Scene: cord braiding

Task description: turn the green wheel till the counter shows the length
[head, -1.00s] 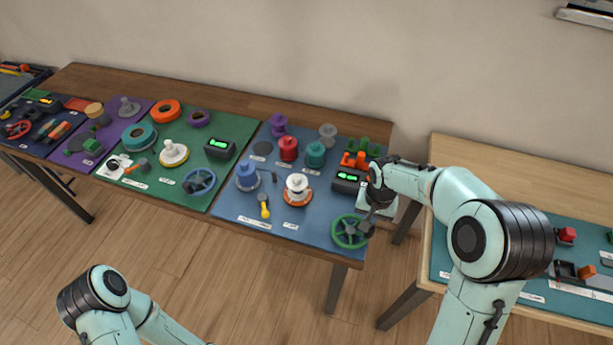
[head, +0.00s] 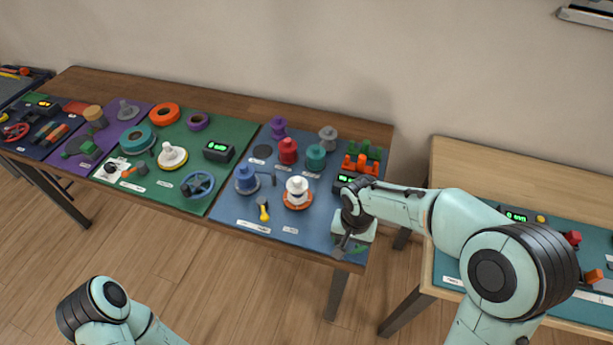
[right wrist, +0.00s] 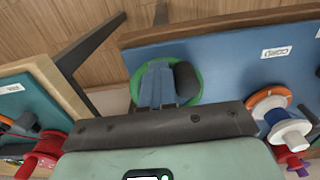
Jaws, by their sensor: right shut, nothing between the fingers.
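The green wheel (right wrist: 199,76) lies at the near right corner of the blue mat. In the head view my right gripper and wrist hide most of it, leaving a little green (head: 361,248). My right gripper (head: 341,247) points down over the wheel. In the right wrist view its fingers (right wrist: 157,85) are shut with nothing between them, beside the wheel's dark handle (right wrist: 187,80). I cannot tell whether they touch. The counter (head: 342,187) is behind the wheel, partly covered by my right arm, and its green digits are unreadable. My left gripper is out of view.
On the blue mat (head: 318,228) stand a white spool on an orange base (head: 297,194), a blue spool (head: 246,180) and a yellow-handled tool (head: 264,212). An orange block rack (head: 360,165) is behind the counter. A gap separates this table from the right table (head: 470,160).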

